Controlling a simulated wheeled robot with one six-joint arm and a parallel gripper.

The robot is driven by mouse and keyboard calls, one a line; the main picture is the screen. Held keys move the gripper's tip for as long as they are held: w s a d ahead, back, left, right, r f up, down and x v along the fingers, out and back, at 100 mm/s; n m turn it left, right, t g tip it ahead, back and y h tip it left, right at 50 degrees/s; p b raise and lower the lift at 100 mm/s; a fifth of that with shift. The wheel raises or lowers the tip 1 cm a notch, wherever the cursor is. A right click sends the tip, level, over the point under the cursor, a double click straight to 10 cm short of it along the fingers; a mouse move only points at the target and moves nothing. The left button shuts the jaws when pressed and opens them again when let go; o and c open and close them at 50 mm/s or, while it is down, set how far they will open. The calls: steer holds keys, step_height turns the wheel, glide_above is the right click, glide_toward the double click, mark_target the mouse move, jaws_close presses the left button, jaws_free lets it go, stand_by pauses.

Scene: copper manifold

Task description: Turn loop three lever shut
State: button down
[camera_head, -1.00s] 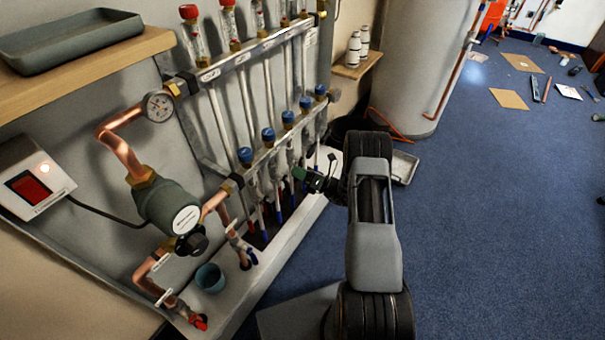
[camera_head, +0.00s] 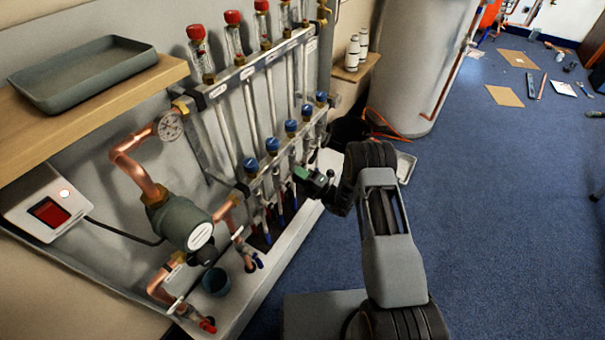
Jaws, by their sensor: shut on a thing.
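The manifold's lower rail (camera_head: 262,178) carries a row of blue-capped valves. The middle blue cap (camera_head: 291,126) is the third along the row, with small levers and pipes below the rail. My gripper (camera_head: 301,174), dark with a green part, is at the lower rail, below and slightly right of that middle cap. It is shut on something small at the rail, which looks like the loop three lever. The gripper body hides the lever, so its angle cannot be told.
Red-capped flow meters (camera_head: 232,18) stand on the upper rail. A grey tray (camera_head: 85,72) rests on a wooden shelf.

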steer(key=shift+w+r+m, duration=0.2)
steer(key=shift+r+m, duration=0.1)
steer(key=shift+r, duration=0.05)
steer(key=c, duration=1)
jaws_free()
steer(key=shift+a+f, duration=0.1)
steer(key=shift+c, duration=0.2)
steer(key=shift+f, duration=0.1)
steer(key=shift+s, duration=0.1)
steer(key=p+v, duration=0.2)
steer(key=v, duration=1.1)
steer(key=shift+s+d, duration=0.2)
steer(key=shift+d, duration=0.15)
steer(key=shift+f, duration=0.1)
